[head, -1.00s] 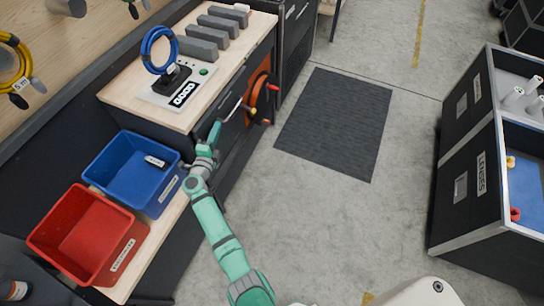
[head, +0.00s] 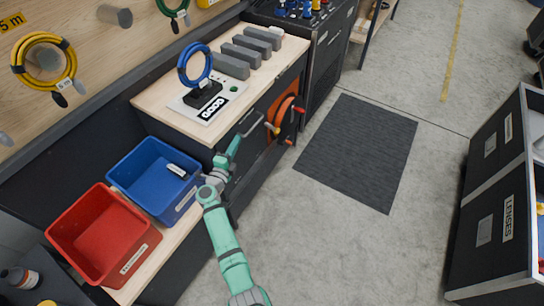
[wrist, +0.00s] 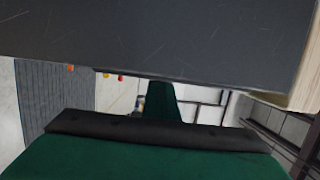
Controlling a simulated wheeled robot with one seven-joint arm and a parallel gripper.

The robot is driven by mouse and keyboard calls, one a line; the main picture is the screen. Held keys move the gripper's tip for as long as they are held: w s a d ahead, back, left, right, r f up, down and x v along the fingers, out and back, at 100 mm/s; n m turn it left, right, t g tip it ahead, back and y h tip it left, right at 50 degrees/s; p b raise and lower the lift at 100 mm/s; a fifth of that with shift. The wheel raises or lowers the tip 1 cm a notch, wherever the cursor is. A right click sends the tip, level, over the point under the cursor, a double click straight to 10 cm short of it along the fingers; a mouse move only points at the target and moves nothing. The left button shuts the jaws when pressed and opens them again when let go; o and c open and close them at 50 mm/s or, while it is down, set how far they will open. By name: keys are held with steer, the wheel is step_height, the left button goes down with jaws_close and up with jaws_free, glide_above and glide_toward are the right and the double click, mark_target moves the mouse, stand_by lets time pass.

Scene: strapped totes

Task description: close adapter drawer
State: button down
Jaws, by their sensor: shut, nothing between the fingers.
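The drawer front (head: 246,143) is a dark panel under the wooden bench top, with a bar handle (head: 250,124). I cannot read a label on it or tell whether it stands fully flush. My gripper (head: 235,145) is shut and empty, close to the front just left of and below the handle. Contact cannot be told. In the wrist view the shut green gripper (wrist: 163,100) points away below a broad dark panel (wrist: 160,38), which fills the upper part and hides what lies behind.
A blue bin (head: 190,203) and red bin (head: 140,258) stand left of my arm. A cable reel (head: 289,117) hangs right of the handle. A tester with a blue cable coil (head: 211,67) sits on the bench. Floor around the dark mat (head: 360,150) is clear; a LENSES case (head: 490,245) stands right.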

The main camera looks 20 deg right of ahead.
steer(key=s+a, duration=0.3)
steer(key=s, duration=0.8)
steer(key=shift+a, duration=0.35)
steer(key=shift+f, duration=0.15)
steer(key=s+a+r+n+y, duration=0.2)
steer(key=s+n, duration=0.6)
steer(key=s, duration=0.8)
steer(key=s+a+r+n+y, duration=0.2)
steer(key=s+r+n+y, duration=0.2)
steer(key=s+n, duration=0.5)
steer(key=s+a+r+n+t+y, duration=0.1)
steer(key=s+a+r+n+y, duration=0.2)
steer(key=s, duration=1.9)
steer(key=n+y, duration=0.2)
steer(key=n, duration=0.3)
steer(key=shift+s+r+n, duration=0.2)
steer(key=shift+s+n, duration=0.1)
steer(key=shift+a, duration=0.1)
